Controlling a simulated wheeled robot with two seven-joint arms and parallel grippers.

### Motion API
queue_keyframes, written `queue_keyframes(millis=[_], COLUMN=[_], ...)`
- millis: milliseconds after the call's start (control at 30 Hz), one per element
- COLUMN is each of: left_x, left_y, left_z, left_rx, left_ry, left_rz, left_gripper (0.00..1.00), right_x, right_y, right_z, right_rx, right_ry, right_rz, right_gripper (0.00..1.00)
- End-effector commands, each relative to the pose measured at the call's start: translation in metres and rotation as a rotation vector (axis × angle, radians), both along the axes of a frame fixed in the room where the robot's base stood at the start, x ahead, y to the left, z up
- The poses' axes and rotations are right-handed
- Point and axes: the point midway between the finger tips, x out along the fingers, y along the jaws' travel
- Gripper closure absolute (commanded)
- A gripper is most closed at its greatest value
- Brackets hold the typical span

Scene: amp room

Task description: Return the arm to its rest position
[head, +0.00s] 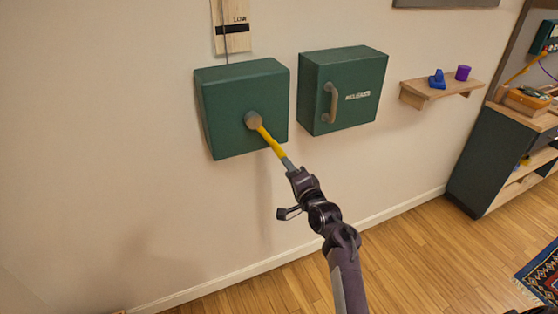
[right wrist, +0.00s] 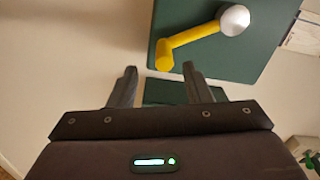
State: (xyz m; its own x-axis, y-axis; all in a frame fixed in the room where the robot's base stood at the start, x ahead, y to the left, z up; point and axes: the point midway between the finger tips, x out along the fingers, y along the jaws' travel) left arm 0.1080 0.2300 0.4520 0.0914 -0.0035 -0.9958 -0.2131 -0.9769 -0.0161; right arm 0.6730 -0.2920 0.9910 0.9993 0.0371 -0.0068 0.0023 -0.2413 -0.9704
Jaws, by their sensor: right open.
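A yellow lever (head: 270,140) with a grey round hub sticks out from the front of the left dark green wall box (head: 225,110). In the right wrist view the lever (right wrist: 190,39) runs from its silver hub down to a blunt yellow end. My right gripper (head: 291,168) is at the lever's lower end in the head view. Contact cannot be told. My left gripper is not in view.
A second green box (head: 345,90) with a handle hangs to the right. A wooden shelf (head: 441,90) holds a blue item (head: 437,79) and a purple cup (head: 463,73). A wooden-topped cabinet (head: 500,150) stands at far right. The wooden floor below is mostly clear, with a rug (head: 543,275).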

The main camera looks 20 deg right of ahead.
Motion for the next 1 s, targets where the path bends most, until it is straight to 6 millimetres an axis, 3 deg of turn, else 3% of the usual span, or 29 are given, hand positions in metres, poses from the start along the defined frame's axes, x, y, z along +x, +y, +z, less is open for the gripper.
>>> queue_keyframes(millis=[167, 267, 367, 467, 600, 767, 900, 1000], left_x=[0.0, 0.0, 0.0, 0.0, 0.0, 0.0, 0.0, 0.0], left_y=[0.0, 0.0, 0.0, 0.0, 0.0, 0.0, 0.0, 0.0], left_z=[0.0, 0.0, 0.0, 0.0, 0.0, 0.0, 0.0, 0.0], left_rx=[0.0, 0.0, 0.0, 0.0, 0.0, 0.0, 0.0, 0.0], left_ry=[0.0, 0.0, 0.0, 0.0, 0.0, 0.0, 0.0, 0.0], left_rz=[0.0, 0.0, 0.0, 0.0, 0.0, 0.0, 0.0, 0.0], left_gripper=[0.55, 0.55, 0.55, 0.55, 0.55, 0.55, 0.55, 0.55], right_x=[0.0, -0.002, -0.011, -0.032, -0.079, -0.153, -0.233, -0.298], right_y=[0.001, 0.008, 0.024, 0.045, 0.071, 0.091, 0.099, 0.1], right_z=[-0.003, -0.024, -0.073, -0.14, -0.234, -0.331, -0.403, -0.447], right_rx=[-0.003, -0.034, -0.107, -0.215, -0.383, -0.569, -0.73, -0.841], right_ry=[0.005, 0.043, 0.133, 0.255, 0.425, 0.603, 0.747, 0.842], right_rz=[0.001, 0.014, 0.046, 0.1, 0.197, 0.332, 0.471, 0.583], right_gripper=[0.55, 0.55, 0.55, 0.55, 0.55, 0.55, 0.55, 0.55])
